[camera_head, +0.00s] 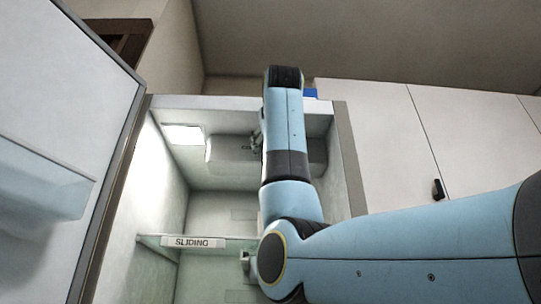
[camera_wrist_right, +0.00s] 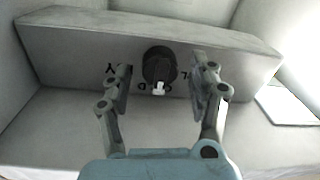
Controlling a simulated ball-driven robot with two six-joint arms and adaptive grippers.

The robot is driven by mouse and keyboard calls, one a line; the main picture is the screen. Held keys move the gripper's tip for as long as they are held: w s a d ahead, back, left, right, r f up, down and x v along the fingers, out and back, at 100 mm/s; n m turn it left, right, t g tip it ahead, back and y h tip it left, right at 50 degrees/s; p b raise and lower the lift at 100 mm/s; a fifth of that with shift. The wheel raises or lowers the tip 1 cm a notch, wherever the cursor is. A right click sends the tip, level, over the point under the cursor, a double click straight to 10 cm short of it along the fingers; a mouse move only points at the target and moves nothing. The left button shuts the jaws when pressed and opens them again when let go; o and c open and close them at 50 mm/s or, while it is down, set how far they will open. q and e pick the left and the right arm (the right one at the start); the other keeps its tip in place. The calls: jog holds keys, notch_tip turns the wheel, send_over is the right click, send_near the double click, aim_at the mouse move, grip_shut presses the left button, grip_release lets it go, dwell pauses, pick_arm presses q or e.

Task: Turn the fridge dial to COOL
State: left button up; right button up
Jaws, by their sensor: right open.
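The fridge dial (camera_wrist_right: 159,64) is a round black knob on a pale housing in the right wrist view. Its white pointer (camera_wrist_right: 158,88) faces the bottom of that picture. Dark letters surround the dial, partly covered by the fingers and knob, so I cannot read every label. My right gripper (camera_wrist_right: 160,82) is open, with one finger on each side of the dial and gaps between; I cannot tell how deep the fingertips reach. In the head view the housing (camera_head: 230,149) is at the top inside the fridge, and my right arm hides the dial. My left gripper is not in view.
The fridge door (camera_head: 60,90) stands open at the left, with a clear bin (camera_head: 40,180). A lit panel (camera_head: 183,135) is beside the housing. A glass shelf (camera_head: 150,239) labelled SLIDING lies below. White cupboards (camera_head: 385,140) stand to the right.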

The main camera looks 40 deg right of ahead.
jog(key=shift+c, duration=0.4)
jog(key=c, duration=1.1)
jog(key=shift+n, duration=0.3)
jog(key=shift+w+a+f+n+g, duration=0.1)
jog(key=shift+n+g, duration=0.1)
jog(key=shift+n, duration=3)
jog(key=shift+a+n+g, duration=0.1)
jog(key=shift+n+g, duration=0.1)
jog(key=shift+n, duration=3)
